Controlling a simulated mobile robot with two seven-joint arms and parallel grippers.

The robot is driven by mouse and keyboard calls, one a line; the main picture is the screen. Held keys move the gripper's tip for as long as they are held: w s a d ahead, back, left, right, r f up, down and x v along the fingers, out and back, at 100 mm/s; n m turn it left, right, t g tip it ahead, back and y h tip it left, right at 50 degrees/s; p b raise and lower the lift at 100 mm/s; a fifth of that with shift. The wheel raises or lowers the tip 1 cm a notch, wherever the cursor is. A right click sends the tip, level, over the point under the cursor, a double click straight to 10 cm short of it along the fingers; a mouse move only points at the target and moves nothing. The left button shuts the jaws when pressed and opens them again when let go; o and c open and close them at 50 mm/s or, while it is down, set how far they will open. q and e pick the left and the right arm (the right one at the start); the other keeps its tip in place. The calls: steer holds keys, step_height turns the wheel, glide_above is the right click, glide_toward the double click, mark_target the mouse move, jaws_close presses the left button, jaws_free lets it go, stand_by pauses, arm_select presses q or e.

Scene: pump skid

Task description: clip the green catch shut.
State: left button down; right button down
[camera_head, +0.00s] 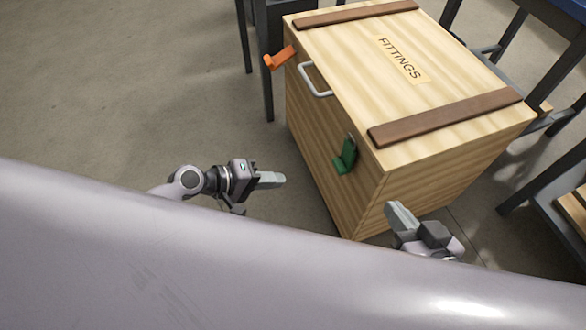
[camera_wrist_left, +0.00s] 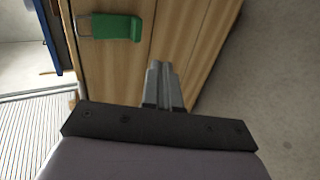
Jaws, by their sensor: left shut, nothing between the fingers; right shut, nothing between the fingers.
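The green catch (camera_head: 345,156) is on the front of the wooden crate (camera_head: 325,165), near its right corner, just below the lid edge. A wire loop shows at its upper end. In the left wrist view the green catch (camera_wrist_left: 112,27) is at the upper left, with a metal loop at its left end; I cannot tell if it is latched. My left gripper (camera_head: 282,179) is shut and empty, left of the catch and apart from it; its fingers also show in the left wrist view (camera_wrist_left: 162,82). My right gripper (camera_head: 396,212) is shut and empty, near the crate's lower right corner.
An orange catch (camera_head: 280,58) sticks out at the crate's far left end. A pale handle (camera_head: 314,82) sits between the catches. Dark table legs (camera_head: 262,70) stand behind and beside the crate. The floor (camera_head: 130,90) to the left is clear.

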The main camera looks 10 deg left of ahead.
arm_select(q)
steer(key=shift+s+a, duration=0.45)
steer(key=shift+a, duration=0.2)
steer(key=shift+s+a, duration=0.4)
steer(key=shift+a, duration=0.2)
arm_select(e)
steer(key=shift+s+d+f, duration=0.1)
steer(key=shift+s+f, duration=0.05)
steer(key=shift+f, duration=0.15)
steer(key=shift+r, duration=0.1)
